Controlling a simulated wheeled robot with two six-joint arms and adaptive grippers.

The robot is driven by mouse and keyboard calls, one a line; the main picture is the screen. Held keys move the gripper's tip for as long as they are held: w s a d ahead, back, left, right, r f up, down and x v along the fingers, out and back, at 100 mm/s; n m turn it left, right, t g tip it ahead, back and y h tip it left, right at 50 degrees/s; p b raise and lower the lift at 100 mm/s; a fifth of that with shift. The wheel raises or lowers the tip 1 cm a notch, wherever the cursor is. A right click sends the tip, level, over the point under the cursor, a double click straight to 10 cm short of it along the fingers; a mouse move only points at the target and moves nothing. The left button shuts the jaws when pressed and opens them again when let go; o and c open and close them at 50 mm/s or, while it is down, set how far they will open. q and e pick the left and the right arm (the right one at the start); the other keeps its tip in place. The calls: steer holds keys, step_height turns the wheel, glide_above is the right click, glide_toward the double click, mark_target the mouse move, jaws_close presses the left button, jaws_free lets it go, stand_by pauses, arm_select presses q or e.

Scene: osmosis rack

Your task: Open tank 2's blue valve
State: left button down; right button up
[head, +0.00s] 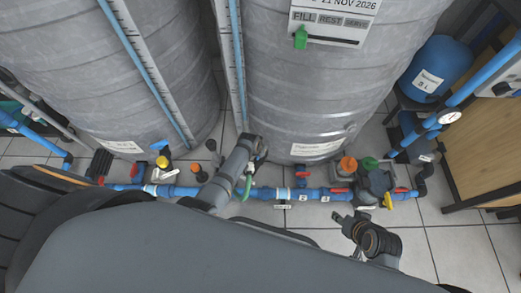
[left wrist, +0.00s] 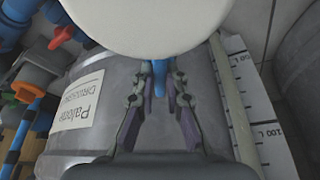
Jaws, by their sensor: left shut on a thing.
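Tank 2 (head: 300,100) is the grey ribbed tank right of centre in the head view. A short blue pipe with a red-handled valve (head: 303,174) stands below it, above a tag reading 2 (head: 303,197). In the left wrist view my left gripper (left wrist: 159,82) has its fingers close on either side of a narrow blue part (left wrist: 159,76), which looks like a valve handle. A large pale rounded shape hides what lies beyond. My left arm (head: 232,170) hides the left fingertips in the head view. My right gripper (head: 348,220) is low at right, apart from the pipes; its opening is unclear.
A blue pipe (head: 325,194) runs along the floor with several red handles. An orange knob (head: 347,164) and a green knob (head: 369,163) stand at right. A blue vessel (head: 437,65) is at upper right. Bare tiled floor (head: 450,245) shows at lower right.

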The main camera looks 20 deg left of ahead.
stand_by(0.6)
arm_select(q)
steer(key=c, duration=1.4)
jaws_free()
steer(key=shift+r, duration=0.1)
steer(key=v, duration=1.2)
steer(key=shift+s, duration=0.1)
